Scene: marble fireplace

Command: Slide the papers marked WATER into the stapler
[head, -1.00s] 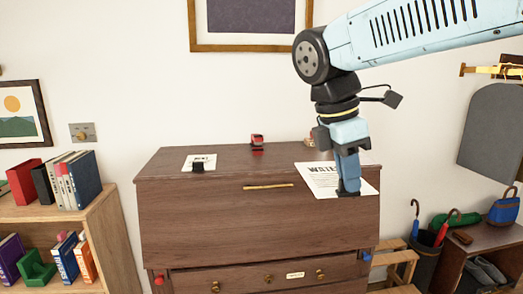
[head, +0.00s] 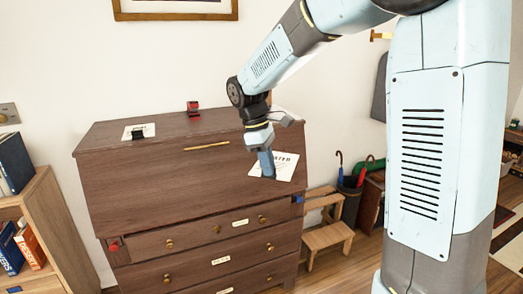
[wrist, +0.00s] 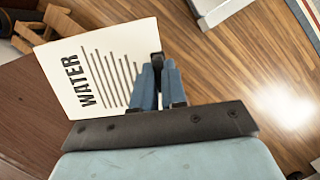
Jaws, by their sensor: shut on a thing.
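The white papers marked WATER (head: 288,166) show at the right side of the brown desk in the head view. In the wrist view the papers (wrist: 88,72) carry the bold word WATER and several dark lines. My gripper (head: 267,174) is shut on their edge. In the wrist view its fingers (wrist: 158,70) pinch the sheet's right side, with floor beyond. A small red and black object, which looks like the stapler (head: 193,108), stands on the desk top towards the back; its opening is too small to make out.
The desk (head: 170,160) has a sloped front and drawers. Another sheet (head: 130,130) with a black object on it lies at its top left. A wooden step stool (head: 328,235) and an umbrella stand (head: 350,198) are to the right. A bookshelf (head: 45,200) stands at left.

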